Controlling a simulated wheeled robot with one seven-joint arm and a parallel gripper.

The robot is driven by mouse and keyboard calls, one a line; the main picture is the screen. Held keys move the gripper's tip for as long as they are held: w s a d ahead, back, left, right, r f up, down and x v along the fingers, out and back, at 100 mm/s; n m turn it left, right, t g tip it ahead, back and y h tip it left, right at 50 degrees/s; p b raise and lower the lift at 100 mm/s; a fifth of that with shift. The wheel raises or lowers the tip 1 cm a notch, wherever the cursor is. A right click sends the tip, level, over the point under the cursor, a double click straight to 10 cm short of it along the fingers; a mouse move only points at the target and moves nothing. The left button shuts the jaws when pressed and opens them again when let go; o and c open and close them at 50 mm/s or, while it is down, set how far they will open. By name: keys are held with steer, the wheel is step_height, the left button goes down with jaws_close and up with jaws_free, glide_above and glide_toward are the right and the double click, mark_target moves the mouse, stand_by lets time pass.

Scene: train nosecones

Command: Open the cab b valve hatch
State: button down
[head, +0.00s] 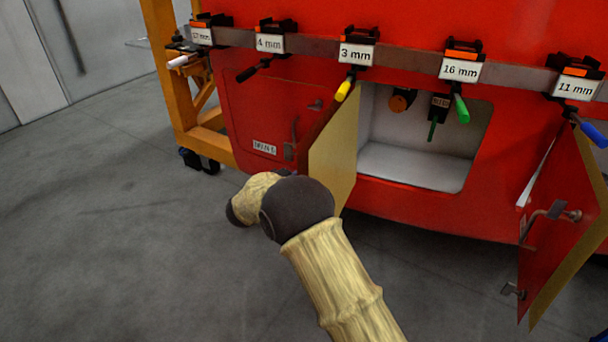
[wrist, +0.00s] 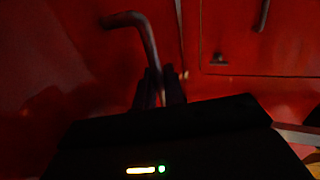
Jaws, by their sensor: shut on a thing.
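In the wrist view, my gripper (wrist: 160,88) is shut on the lower end of a bent metal handle (wrist: 146,45) in front of a red surface. In the head view my own arm hides the gripper. A red hatch with a small label (head: 264,147) lies on the left of the nosecone and looks shut. The label is too small to read surely. An open hatch door (head: 334,150) shows its pale gold side beside a white compartment (head: 415,168), with an orange-faced knob (head: 402,100) and a green-handled valve (head: 436,112) inside. I cannot tell which hatch is cab b's.
Another open hatch door (head: 560,225), red with a handle, juts out at the right. A rail (head: 400,60) carries several size-labelled tool holders above the hatches. An orange stand (head: 172,80) is at the left. The grey floor (head: 110,240) is clear at left.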

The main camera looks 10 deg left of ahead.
steer(key=c, duration=1.8)
jaws_free()
steer(key=shift+w+d+r, duration=0.1)
steer(key=shift+d, duration=0.05)
steer(key=p+v, duration=0.1)
steer(key=v, duration=1.6)
